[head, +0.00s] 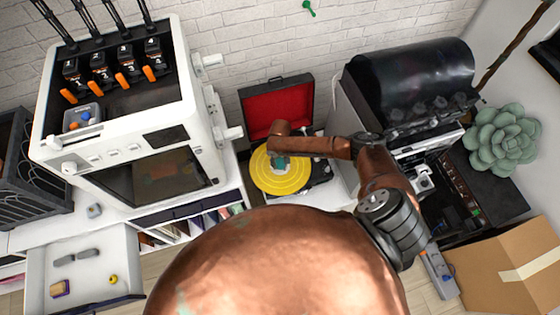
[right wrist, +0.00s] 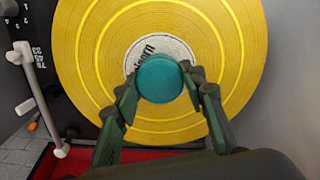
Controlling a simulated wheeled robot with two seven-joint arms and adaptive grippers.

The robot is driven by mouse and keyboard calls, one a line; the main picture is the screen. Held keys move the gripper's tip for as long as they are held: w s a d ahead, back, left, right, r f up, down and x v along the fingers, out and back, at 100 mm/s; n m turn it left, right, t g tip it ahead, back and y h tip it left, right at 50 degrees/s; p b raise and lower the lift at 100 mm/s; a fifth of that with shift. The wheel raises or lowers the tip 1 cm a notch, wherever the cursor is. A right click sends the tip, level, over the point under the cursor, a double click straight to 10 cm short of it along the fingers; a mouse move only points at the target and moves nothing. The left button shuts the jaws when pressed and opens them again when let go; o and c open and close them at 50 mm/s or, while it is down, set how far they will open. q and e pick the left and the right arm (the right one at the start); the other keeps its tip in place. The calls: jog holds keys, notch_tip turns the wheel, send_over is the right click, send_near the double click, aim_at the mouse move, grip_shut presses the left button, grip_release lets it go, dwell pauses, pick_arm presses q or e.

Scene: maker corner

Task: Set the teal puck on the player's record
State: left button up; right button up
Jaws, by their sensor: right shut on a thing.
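The teal puck (right wrist: 160,79) is between the fingertips of my right gripper (right wrist: 162,88), which is shut on it. In the right wrist view the puck covers part of the record's pale centre label. The yellow record (head: 274,182) lies on the open record player (head: 318,174); it fills much of the right wrist view (right wrist: 90,40). In the head view my right gripper (head: 278,162) is over the record, partly hidden by my arm. I cannot tell whether the puck touches the record. My left gripper is in neither view.
The player's red-lined lid (head: 277,108) stands open behind the record. A white 3D printer (head: 130,110) is at the left and a dark-hooded machine (head: 410,85) at the right. An open drawer (head: 85,290) with small items is at lower left. A cardboard box (head: 505,265) is at lower right.

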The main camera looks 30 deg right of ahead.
aim_at(280, 162)
dwell(0.8)
jog(key=shift+f, duration=0.6)
dwell(0.4)
jog(key=o, duration=1)
jog(key=shift+r, duration=0.1)
notch_tip(280, 162, up, 11)
jog(key=p, duration=1.1)
